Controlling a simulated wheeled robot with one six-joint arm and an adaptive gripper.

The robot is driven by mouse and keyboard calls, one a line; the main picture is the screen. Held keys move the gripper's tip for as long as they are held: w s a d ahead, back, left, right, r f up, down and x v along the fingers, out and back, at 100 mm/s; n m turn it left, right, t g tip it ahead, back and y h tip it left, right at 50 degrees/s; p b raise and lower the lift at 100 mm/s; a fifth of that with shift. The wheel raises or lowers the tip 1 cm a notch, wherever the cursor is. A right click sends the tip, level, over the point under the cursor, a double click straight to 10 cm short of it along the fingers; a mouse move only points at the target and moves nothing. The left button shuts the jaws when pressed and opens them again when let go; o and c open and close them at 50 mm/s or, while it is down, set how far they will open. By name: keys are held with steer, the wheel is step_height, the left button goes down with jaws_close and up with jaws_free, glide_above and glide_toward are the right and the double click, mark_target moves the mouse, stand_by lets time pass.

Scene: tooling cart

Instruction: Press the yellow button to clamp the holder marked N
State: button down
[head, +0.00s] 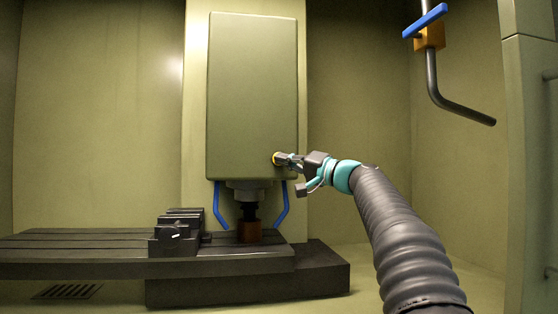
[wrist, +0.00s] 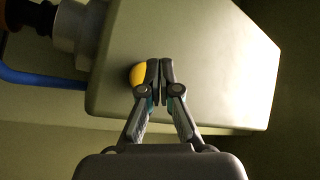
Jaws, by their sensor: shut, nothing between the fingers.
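The yellow button (head: 275,158) sits near the lower right corner of the green spindle housing (head: 252,90). My gripper (head: 283,159) is shut and empty, with its fingertips right at the button. In the wrist view, the button (wrist: 137,75) shows just left of the closed fingertips (wrist: 160,66), partly hidden by the left finger. I cannot tell whether the fingers touch it or whether it is pressed in. A dark holder (head: 249,211) is under the spindle nose (head: 248,191), above a brown block (head: 248,232). No letter N is legible.
Two blue pipes (head: 219,205) flank the spindle nose. A dark vise (head: 176,236) stands on the slotted table (head: 90,256) at left. A bent pipe with a blue-handled valve (head: 430,36) hangs at upper right. The space right of the housing is clear except for my arm.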

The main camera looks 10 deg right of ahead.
steer(key=shift+w, duration=0.15)
steer(key=shift+w, duration=0.3)
steer(key=shift+w+p, duration=0.4)
steer(key=shift+w, duration=0.05)
stand_by(0.8)
steer(key=shift+s, duration=0.2)
steer(key=shift+s+b, duration=0.7)
steer(key=shift+b, duration=0.05)
